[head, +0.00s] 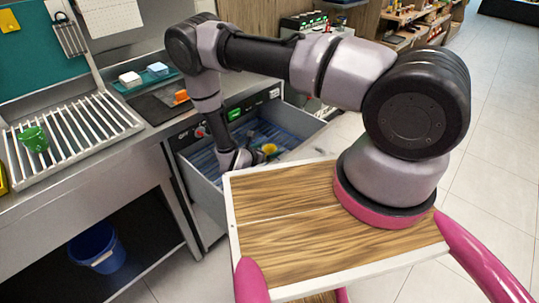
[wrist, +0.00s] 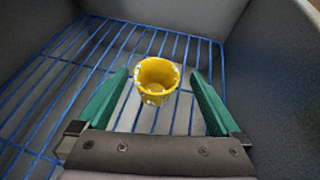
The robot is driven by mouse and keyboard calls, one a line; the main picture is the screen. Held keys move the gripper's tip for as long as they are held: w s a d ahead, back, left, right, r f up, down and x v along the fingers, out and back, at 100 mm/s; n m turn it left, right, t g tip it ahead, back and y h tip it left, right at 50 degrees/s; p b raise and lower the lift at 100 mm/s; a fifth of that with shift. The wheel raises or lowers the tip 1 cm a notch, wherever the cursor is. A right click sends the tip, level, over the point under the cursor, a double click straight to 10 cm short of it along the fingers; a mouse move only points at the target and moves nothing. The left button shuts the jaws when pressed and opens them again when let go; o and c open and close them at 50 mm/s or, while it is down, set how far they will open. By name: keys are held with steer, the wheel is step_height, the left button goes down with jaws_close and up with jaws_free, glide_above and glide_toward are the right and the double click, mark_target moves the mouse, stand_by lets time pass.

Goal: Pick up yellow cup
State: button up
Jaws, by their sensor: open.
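The yellow cup (wrist: 155,82) stands upright on a blue wire rack inside a deep grey drawer. Its mouth faces up toward the wrist camera. In the head view a small part of the cup (head: 269,149) shows in the open drawer, beside my gripper. My gripper (wrist: 160,88) is open, with one green finger on each side of the cup and a gap on both sides. My gripper reaches down into the drawer in the head view, where its fingers are mostly hidden by the drawer and arm.
The drawer's walls (wrist: 270,75) rise close on the right and far sides. The blue wire rack (wrist: 75,75) has free room on the left. A blue bucket (head: 97,247) sits under the counter.

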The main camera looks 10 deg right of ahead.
mark_target(273, 147)
steer(key=x, duration=0.6)
steer(key=shift+w+f, duration=0.3)
steer(key=c, duration=1.2)
steer(key=shift+a+r, duration=0.1)
steer(key=shift+c, duration=0.2)
